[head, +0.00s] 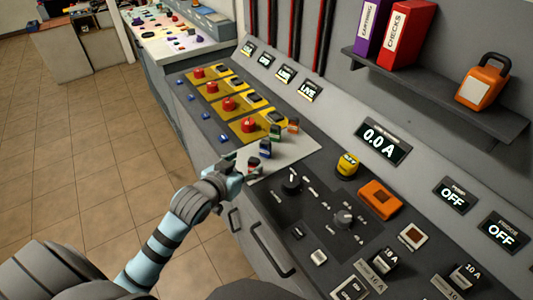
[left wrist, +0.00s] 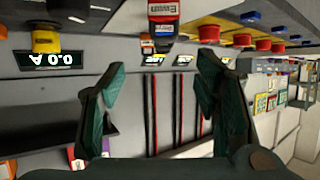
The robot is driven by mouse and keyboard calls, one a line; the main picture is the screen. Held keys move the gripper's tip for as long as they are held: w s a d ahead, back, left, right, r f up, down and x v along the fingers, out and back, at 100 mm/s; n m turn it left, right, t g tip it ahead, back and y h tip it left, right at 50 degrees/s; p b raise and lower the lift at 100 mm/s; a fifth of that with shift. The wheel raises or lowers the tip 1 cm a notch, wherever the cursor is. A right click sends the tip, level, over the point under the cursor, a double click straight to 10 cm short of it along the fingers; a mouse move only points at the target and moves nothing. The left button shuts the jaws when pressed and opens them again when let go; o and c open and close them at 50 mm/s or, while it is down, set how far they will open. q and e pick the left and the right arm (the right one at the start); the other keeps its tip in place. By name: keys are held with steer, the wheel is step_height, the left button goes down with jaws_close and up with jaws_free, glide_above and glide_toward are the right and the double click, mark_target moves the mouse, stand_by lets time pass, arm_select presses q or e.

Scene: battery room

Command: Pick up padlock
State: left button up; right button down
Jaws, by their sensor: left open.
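A small red padlock-like piece (head: 253,164) with a dark top sits at the near end of a row on a pale grey plate (head: 290,155). Blue (head: 265,147), green (head: 275,132) and orange (head: 293,125) pieces stand behind it. My left gripper (head: 240,178) is just in front of the red piece. In the left wrist view, the open left gripper (left wrist: 157,105) has a clear gap between its fingers, and the labelled red piece (left wrist: 164,26) shows beyond them, apart from both. That view is upside down. My right gripper is not in view.
Yellow panels with red knobs (head: 228,104) line the console beyond the plate. A yellow piece (head: 347,164), an orange block (head: 380,199) and dials (head: 291,184) lie to the right. A shelf (head: 440,95) holds binders and an orange padlock-shaped object (head: 484,84). The floor at left is clear.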

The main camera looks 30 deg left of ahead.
mark_target(264, 143)
arm_select(q)
steer(key=shift+t, duration=0.3)
steer(key=b+x, duration=0.1)
steer(key=x, duration=0.3)
steer(key=b+x, duration=0.1)
steer(key=x, duration=0.4)
steer(key=r+b+x, duration=0.1)
steer(key=x, duration=0.4)
steer(key=shift+w+a, duration=0.15)
steer(key=shift+a, duration=0.2)
steer(key=shift+w+f, duration=0.15)
steer(key=shift+w, duration=0.3)
steer(key=shift+s, duration=0.1)
steer(key=c, duration=1.3)
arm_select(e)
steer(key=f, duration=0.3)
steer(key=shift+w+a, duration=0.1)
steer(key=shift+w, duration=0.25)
